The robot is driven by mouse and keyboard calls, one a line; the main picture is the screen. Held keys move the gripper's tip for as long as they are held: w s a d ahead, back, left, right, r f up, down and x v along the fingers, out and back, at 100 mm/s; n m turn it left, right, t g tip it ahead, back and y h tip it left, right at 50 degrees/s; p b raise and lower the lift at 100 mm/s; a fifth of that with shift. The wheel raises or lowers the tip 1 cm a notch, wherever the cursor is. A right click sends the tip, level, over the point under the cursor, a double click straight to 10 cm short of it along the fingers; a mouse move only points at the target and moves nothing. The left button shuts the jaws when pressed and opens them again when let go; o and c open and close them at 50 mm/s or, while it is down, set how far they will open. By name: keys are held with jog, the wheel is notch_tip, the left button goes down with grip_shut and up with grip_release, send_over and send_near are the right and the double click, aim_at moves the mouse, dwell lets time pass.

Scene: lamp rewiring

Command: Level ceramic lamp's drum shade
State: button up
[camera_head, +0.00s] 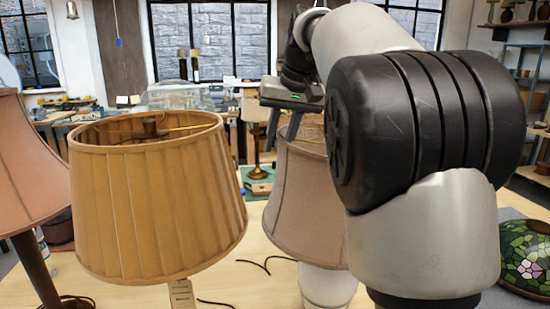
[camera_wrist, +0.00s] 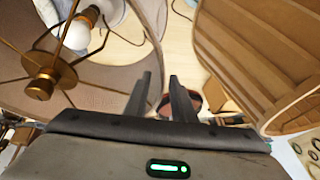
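A tan pleated drum-like shade (camera_head: 160,205) stands left of centre in the head view, its rims sloping up to the right. A tag hangs below it; its lamp base is out of view. Its pleated wall also shows at right in the wrist view (camera_wrist: 255,60). A beige flared shade (camera_head: 300,205) sits on a white, ceramic-looking base (camera_head: 326,287), partly hidden by my arm. The wrist view shows its inside, with a bulb (camera_wrist: 78,32) and brass fitting (camera_wrist: 50,75). My gripper (camera_head: 280,143) is open, fingers pointing down by the beige shade's upper rim; contact is unclear.
A reddish shade (camera_head: 35,165) on a dark stem stands at far left. A stained-glass shade (camera_head: 530,262) lies at right. A dark cord (camera_head: 265,262) crosses the pale wooden table. The gap between the two shades is narrow.

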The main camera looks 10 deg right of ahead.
aim_at(275, 154)
jog(key=shift+x, duration=2.2)
jog(key=shift+c, duration=0.3)
grip_shut()
